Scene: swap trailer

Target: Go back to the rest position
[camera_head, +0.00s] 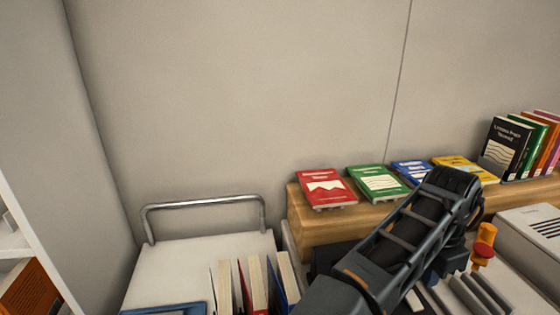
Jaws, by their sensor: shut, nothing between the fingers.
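My dark grey arm (400,243) reaches from the bottom edge up to the right and bends over in front of the wooden shelf. The fingers of my gripper cannot be made out in this view. I see nothing held at the visible part of the arm.
A wooden shelf (305,225) holds a red book (326,188), a green book (378,182), a blue book (411,173) and a yellow book (463,169). A black book (506,147) stands with others at right. A cart (190,262) with a metal handle carries upright books. Orange containers (485,240) stand beside my arm.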

